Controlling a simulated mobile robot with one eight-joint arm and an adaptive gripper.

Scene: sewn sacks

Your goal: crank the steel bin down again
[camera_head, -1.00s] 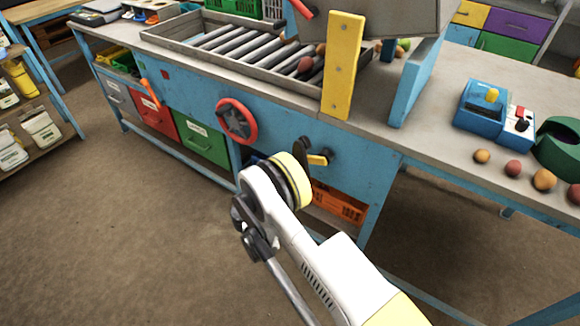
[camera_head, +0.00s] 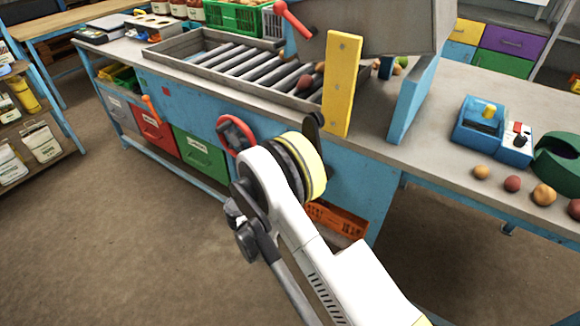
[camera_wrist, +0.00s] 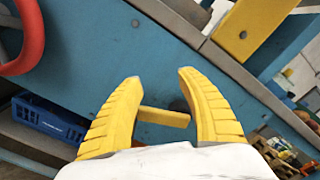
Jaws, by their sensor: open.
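The grey steel bin (camera_head: 385,25) stands raised at the roller table's right end, between a yellow post (camera_head: 342,85) and a blue side plate. In the wrist view, a crank's yellow handle (camera_wrist: 163,117) lies crosswise between the fingers of my gripper (camera_wrist: 157,79), against the blue panel. The fingers are open, one on each side of the handle; I cannot tell whether they touch it. In the head view my arm hides the crank and most of the gripper. A red handwheel (camera_head: 236,134) is left of my gripper; it also shows in the wrist view (camera_wrist: 27,42).
The blue bench front (camera_wrist: 95,55) is close ahead of my gripper. A roller tray (camera_head: 165,52) lies on the bench top. A blue device (camera_head: 480,122) and several potatoes (camera_head: 512,184) are on the right. Drawers (camera_head: 200,152) are at left; floor (camera_head: 110,235) there is clear.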

